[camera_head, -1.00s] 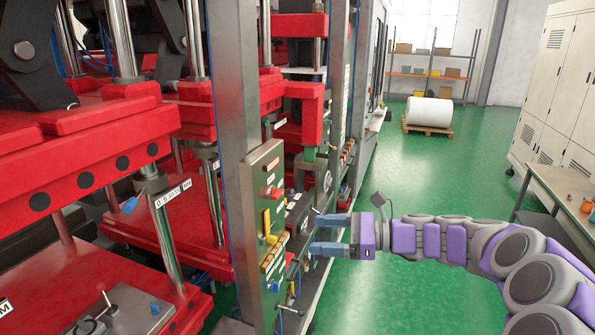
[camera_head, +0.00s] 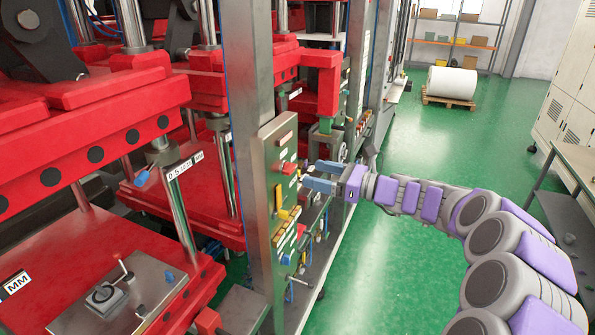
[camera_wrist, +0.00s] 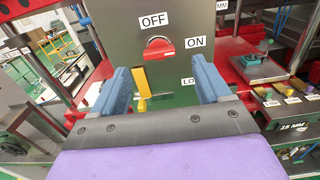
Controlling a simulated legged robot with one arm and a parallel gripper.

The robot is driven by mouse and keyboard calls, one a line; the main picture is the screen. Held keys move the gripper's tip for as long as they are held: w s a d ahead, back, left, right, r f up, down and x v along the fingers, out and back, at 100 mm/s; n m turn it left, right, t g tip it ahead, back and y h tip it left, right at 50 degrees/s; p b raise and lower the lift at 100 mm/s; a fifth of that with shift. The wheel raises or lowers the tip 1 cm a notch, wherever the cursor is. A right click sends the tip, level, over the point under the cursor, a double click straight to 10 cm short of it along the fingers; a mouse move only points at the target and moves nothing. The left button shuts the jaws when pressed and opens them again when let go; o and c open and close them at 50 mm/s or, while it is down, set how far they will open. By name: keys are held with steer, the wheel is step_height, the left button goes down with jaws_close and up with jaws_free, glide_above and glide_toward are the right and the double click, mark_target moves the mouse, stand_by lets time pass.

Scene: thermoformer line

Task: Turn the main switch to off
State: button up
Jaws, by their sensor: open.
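The main switch is a red rotary knob (camera_wrist: 159,47) on a grey-green panel, below an OFF label (camera_wrist: 154,21) and left of an ON label (camera_wrist: 196,41). In the head view the red knob (camera_head: 289,168) is on the upper part of the panel (camera_head: 268,150). My gripper (camera_head: 309,176) is open and empty, with its blue fingers pointing at the panel near the knob. In the wrist view my gripper (camera_wrist: 167,86) has one finger on each side, with the knob above and between them. I cannot tell whether either finger touches the panel.
A yellow handle (camera_wrist: 141,85) sits on the panel below the knob; it also shows in the head view (camera_head: 280,199). More buttons sit lower down. Red press plates (camera_head: 110,240) lie to the left. The green floor (camera_head: 400,250) is clear to the right.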

mark_target(293, 170)
steer(key=x, duration=0.5)
steer(key=shift+a+f, duration=0.1)
steer(key=shift+a, duration=0.25)
steer(key=shift+w+a, duration=0.1)
steer(key=shift+a, duration=0.4)
steer(key=shift+d, duration=0.75)
steer(key=c, duration=0.3)
steer(key=shift+d, duration=0.1)
steer(key=c, duration=0.3)
steer(key=shift+a, duration=0.2)
steer(key=c, duration=0.4)
